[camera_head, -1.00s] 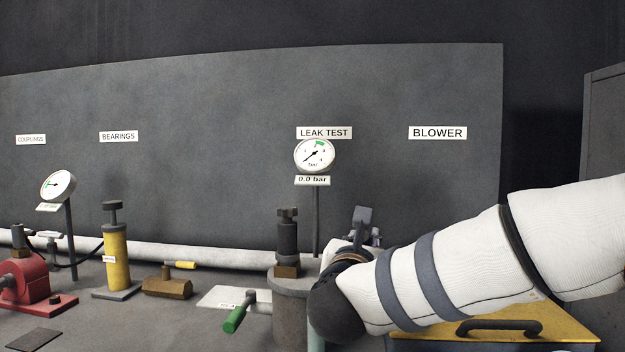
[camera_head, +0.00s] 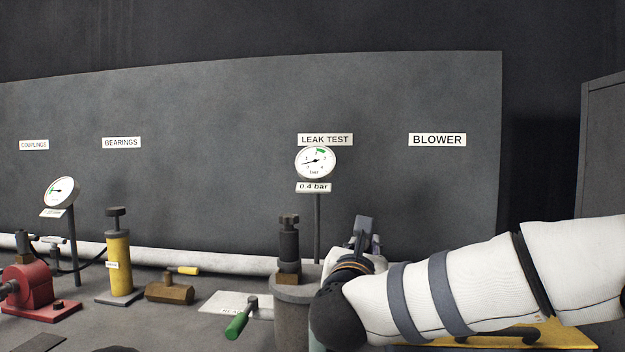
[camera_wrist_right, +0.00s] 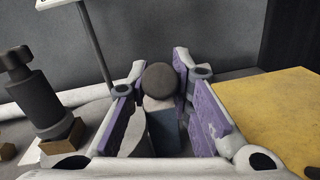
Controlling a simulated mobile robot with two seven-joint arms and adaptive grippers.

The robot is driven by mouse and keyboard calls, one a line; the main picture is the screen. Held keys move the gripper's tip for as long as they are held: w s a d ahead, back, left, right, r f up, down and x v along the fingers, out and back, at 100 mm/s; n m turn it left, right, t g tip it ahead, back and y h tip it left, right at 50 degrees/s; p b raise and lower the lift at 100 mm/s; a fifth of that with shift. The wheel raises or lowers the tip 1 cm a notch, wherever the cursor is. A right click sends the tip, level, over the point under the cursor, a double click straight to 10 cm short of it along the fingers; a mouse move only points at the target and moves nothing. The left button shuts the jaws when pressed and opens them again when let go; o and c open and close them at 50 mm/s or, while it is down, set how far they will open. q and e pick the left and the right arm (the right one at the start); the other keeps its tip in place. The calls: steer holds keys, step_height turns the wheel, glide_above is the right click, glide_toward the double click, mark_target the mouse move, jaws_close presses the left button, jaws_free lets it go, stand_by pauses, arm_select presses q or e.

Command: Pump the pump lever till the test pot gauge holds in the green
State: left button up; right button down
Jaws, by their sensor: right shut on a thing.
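The test pot gauge (camera_head: 316,162) stands on a post under the LEAK TEST sign. Its label (camera_head: 313,187) reads 0.4 bar, and the needle points left, outside the green mark near the top. The grey test pot (camera_head: 292,315) is below it, with a dark fitting on top. My right gripper (camera_head: 364,236) is right of the pot, partly hidden by my own wrist. In the wrist view the right gripper (camera_wrist_right: 160,88) is shut on the pump lever (camera_wrist_right: 160,78), whose dark round end shows between the purple pads. The pump body is mostly hidden. My left gripper is not in view.
A green-handled valve (camera_head: 238,322) juts out left of the pot. A yellow cylinder (camera_head: 118,262), a brass block (camera_head: 170,292) and a red machine (camera_head: 35,288) stand farther left. A yellow-topped box (camera_wrist_right: 270,115) lies close on the right. A pipe (camera_head: 200,260) runs along the back panel.

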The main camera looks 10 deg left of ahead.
steer(key=shift+w, duration=0.1)
steer(key=shift+f, duration=0.25)
